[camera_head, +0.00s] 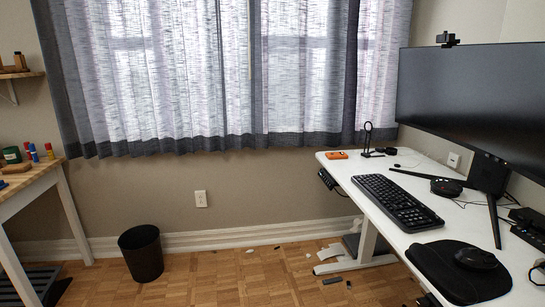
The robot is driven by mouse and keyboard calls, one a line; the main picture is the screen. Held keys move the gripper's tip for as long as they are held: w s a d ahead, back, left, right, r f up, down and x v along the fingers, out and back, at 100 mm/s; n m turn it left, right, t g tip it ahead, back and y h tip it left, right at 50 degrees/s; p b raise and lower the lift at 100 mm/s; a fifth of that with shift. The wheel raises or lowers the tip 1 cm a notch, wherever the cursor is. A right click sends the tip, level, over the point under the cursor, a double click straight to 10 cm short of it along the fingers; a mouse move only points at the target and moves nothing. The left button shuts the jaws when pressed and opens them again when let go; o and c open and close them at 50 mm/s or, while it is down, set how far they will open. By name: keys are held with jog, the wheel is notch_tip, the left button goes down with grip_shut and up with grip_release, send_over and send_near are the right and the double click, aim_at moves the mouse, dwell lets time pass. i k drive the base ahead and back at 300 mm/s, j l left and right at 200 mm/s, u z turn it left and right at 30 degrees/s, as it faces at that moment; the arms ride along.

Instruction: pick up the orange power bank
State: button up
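The orange power bank (337,155) lies flat near the far left corner of the white standing desk (345,172). It looks small at this distance. A black stand with a loop top (369,140) is just to its right, apart from it. My gripper does not show in the camera_head view.
A black keyboard (397,201), a large monitor (475,100) on a splayed black stand, and a mouse (475,258) on a black mat occupy the desk. A black bin (141,253) stands on the wooden floor. Small litter lies near the desk leg. Floor at centre-left is mostly open.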

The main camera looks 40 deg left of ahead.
aim_at(339, 154)
jog(key=u, duration=1.1)
jog(key=i+j, duration=0.55)
jog(key=i, duration=0.15)
jog(key=i+j, duration=0.55)
jog(key=i, duration=0.15)
jog(key=i+j, duration=0.55)
jog(key=i, duration=0.15)
jog(key=z, duration=0.05)
